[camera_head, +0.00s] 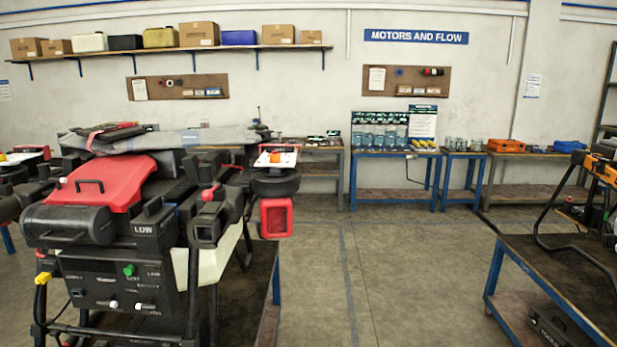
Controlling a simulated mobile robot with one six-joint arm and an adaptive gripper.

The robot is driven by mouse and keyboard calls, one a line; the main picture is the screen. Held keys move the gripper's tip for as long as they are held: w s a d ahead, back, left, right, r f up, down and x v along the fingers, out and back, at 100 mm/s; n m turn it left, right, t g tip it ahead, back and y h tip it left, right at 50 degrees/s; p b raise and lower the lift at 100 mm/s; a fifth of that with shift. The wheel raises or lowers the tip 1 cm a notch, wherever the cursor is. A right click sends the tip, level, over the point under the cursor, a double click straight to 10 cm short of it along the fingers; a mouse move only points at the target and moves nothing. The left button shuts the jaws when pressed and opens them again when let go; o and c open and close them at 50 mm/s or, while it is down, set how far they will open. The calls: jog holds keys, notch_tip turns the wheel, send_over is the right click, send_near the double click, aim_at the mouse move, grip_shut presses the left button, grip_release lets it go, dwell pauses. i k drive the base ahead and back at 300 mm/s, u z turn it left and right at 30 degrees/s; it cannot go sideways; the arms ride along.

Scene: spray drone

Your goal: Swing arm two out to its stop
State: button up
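The spray drone (115,220) stands at the left on a dark-topped bench, with a red cover (102,183) on its black body. At its right side a black round motor housing (275,183) sits above a red framed part (276,218), with a white and orange piece on top. A black joint with a red knob (209,193) is just left of that. My gripper is not in view.
A blue-framed bench (548,255) with a black tubular frame stands at the right. The grey floor between drone and right bench is clear.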

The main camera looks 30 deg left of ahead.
aim_at(276, 204)
jog(key=u, duration=0.3)
jog(key=i, duration=0.75)
jog(key=u, duration=0.9)
jog(key=i, duration=0.8)
jog(key=u, duration=0.4)
